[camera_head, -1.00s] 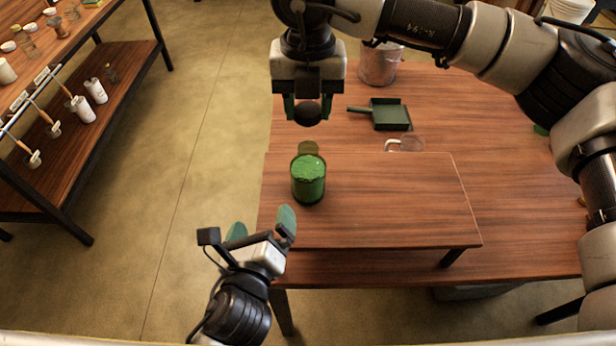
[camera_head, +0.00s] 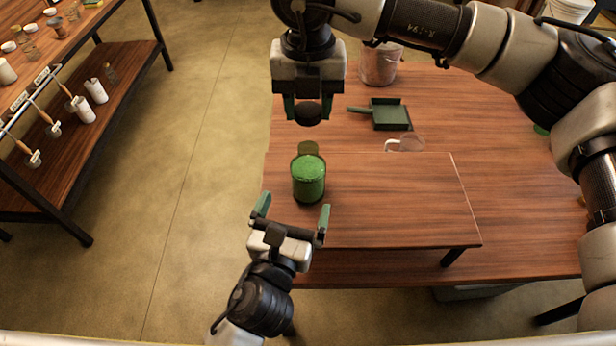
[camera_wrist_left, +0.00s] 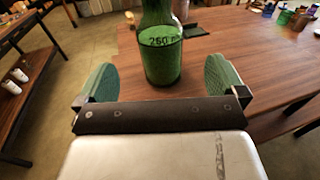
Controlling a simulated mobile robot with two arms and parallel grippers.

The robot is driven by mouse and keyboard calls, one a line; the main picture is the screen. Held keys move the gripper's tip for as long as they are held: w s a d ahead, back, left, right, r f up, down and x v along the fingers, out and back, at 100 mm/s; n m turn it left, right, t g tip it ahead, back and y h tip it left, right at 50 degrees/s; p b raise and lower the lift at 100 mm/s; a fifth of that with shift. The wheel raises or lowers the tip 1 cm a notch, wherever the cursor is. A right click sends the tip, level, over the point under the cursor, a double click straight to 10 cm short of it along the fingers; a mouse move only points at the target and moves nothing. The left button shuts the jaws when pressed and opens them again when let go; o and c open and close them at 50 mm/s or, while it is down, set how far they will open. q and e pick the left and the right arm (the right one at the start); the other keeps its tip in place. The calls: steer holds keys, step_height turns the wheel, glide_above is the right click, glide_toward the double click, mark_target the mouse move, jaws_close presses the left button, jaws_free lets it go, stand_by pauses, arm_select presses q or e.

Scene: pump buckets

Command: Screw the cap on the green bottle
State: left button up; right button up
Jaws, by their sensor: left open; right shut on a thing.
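The green bottle (camera_head: 308,180) stands upright on the raised wooden board, near its left edge.
The raised board (camera_head: 400,200) is clear to the bottle's right. Behind it on the table are a green dustpan (camera_head: 390,114), a clear cup (camera_head: 408,144) and a bucket (camera_head: 379,64). A shelf (camera_head: 80,130) stands at the left.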

mark_target(308, 168)
arm_select(q)
steer(key=x, duration=0.9)
steer(key=shift+w, duration=0.35)
steer(key=c, duration=1.4)
steer(key=shift+o, duration=0.2)
arm_select(e)
steer(key=shift+f, duration=2.5)
